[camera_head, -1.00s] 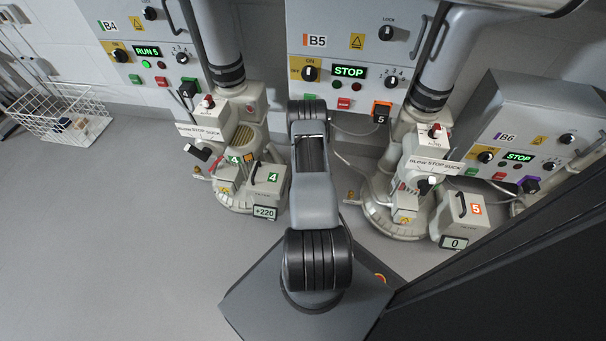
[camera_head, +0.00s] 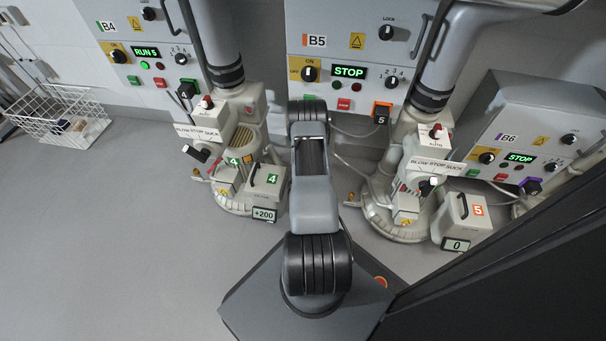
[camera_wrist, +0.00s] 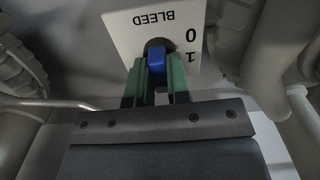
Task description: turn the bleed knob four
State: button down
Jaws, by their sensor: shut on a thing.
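In the wrist view a blue bleed knob (camera_wrist: 157,58) sits on a white plate (camera_wrist: 130,22) marked BLEED, 0 and 1, which appears upside down. My gripper (camera_wrist: 157,74) is shut on it, with one green finger on each side. No unit number shows on the plate in this view. In the head view, blower unit four (camera_head: 240,150) has green 4 labels and its display (camera_head: 264,215) reads +200. Panel B4 (camera_head: 146,51) reads RUN 5. My gripper and the knob are hidden behind my arm in the head view.
Blower five (camera_head: 408,195) stands right of my arm; its display (camera_head: 456,245) reads 0 and panel B5 (camera_head: 348,72) reads STOP. Panel B6 (camera_head: 519,158) also reads STOP. A white wire basket (camera_head: 40,128) is at the far left. The left floor is clear.

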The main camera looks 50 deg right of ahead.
jog(key=shift+w+d, duration=0.1)
jog(key=c, duration=1.1)
grip_release()
jog(key=shift+r, duration=0.1)
notch_tip(320, 180, up, 14)
jog(key=p, duration=0.5)
jog(key=shift+p, duration=0.3)
